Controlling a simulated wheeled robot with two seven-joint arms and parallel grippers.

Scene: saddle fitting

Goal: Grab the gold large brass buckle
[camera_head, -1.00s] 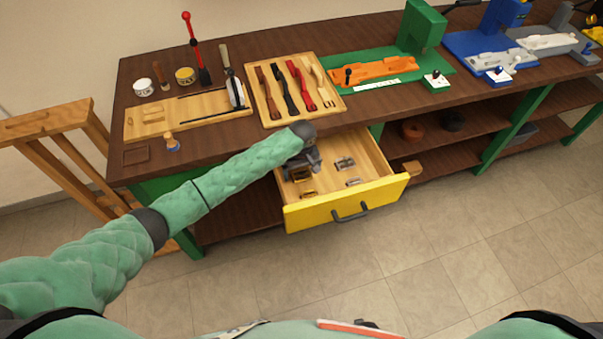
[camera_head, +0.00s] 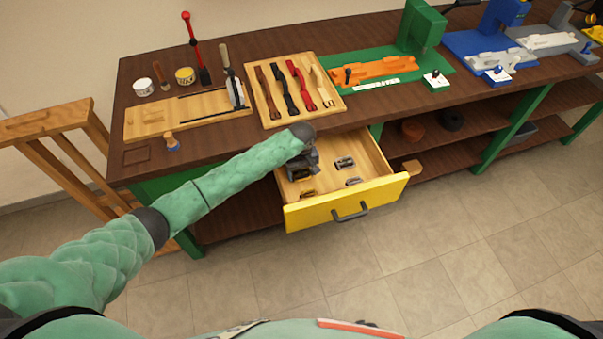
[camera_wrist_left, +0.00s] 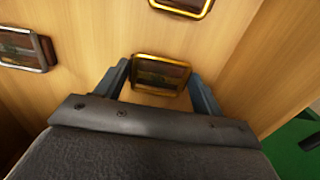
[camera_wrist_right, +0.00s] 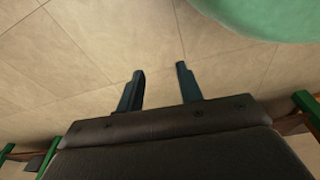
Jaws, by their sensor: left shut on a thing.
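My left gripper (camera_head: 300,172) is down inside the open yellow drawer. In the left wrist view (camera_wrist_left: 158,82) its fingers are shut on a gold-rimmed brass buckle (camera_wrist_left: 160,73) with a dark middle. A second gold buckle (camera_wrist_left: 183,7) lies beyond it, cut by the picture edge; in the head view a gold buckle (camera_head: 307,193) shows near the drawer front, partly covered. Silver buckles (camera_head: 345,163) lie to the right in the drawer, and one (camera_wrist_left: 25,48) shows at left in the left wrist view. My right gripper (camera_wrist_right: 160,85) is open and empty above the floor.
The drawer (camera_head: 347,203) has wooden walls close around my left gripper. Above it is the dark workbench (camera_head: 215,135) with a wooden tray (camera_head: 258,93) of straps, an orange fixture (camera_head: 375,71) and tools. The tiled floor in front is clear.

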